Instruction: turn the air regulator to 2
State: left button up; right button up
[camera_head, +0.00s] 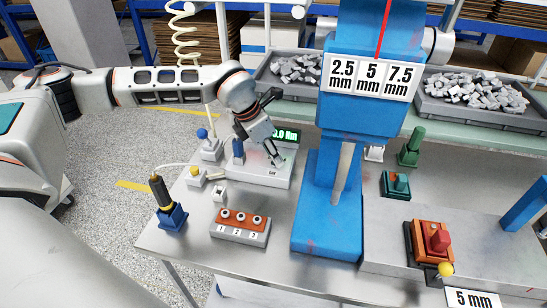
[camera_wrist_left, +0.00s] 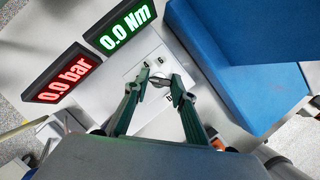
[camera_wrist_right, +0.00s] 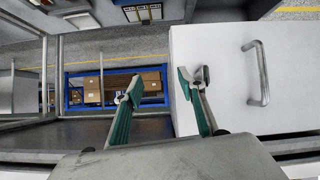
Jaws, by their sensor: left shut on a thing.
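The air regulator is a dark grey knob (camera_wrist_left: 160,82) on a pale dial plate (camera_wrist_left: 150,64) with black digits, of which a 6 shows. My left gripper (camera_wrist_left: 161,80) has its fingertips on either side of the knob, shut on it. In the head view my left gripper (camera_head: 276,160) reaches down to the grey box on the bench, and its fingers hide most of the knob. A red display (camera_wrist_left: 63,80) reads 0.0 bar and a green display (camera_wrist_left: 120,26) reads 0.0 Nm. My right gripper (camera_wrist_right: 160,92) is open and empty, seen only in its own wrist view.
A tall blue press (camera_head: 325,210) stands just right of my left gripper. A block with buttons marked 1, 2, 3 (camera_head: 240,235) and a screwdriver in a blue holder (camera_head: 170,215) are at the front left. A white cabinet front with a handle (camera_wrist_right: 262,72) is near my right gripper.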

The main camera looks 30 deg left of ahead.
pick_arm(q)
jog(key=shift+n+y+b, duration=0.3)
jog(key=shift+n, duration=0.3)
jog(key=o, duration=1.1)
jog(key=v, duration=1.2)
